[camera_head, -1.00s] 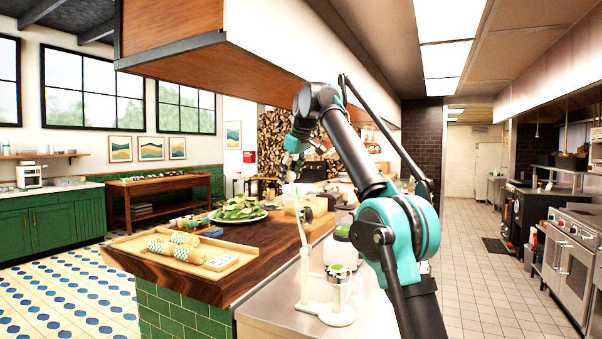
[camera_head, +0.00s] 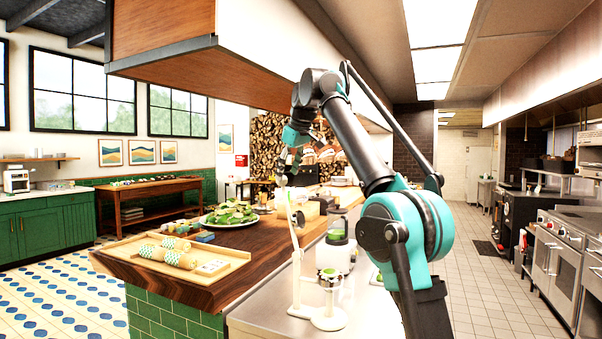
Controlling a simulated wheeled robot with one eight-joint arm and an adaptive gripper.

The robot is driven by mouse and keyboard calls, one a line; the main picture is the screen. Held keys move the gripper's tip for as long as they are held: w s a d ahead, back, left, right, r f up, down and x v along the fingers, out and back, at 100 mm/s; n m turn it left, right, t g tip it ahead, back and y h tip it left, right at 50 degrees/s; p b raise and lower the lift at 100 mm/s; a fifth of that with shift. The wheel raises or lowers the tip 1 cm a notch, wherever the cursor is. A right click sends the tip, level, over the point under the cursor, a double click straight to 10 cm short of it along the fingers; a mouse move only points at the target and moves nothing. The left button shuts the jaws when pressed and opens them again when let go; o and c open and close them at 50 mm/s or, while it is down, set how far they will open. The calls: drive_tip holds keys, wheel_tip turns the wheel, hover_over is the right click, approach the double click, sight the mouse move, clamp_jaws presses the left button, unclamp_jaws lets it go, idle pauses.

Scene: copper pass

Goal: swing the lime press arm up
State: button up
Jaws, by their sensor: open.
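The lime press (camera_head: 330,318) stands on the steel counter at the near end, white with a round base and a metal cup holding something green. Its slim white arm (camera_head: 296,262) rises steeply at the left of the cup, nearly upright. Whether the fingers touch the arm's tip is too small to tell.
A wooden tray (camera_head: 222,272) with wrapped rolls and a plate of greens (camera_head: 230,222) lie on the wooden counter to the left. A hood (camera_head: 165,55) hangs above the counter.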

drive_tip(key=s+d, duration=0.4)
drive_tip(key=s, duration=0.3)
drive_tip(key=shift+s+d, duration=0.3)
drive_tip(key=shift+d, duration=0.1)
drive_tip(key=shift+s, duration=0.1)
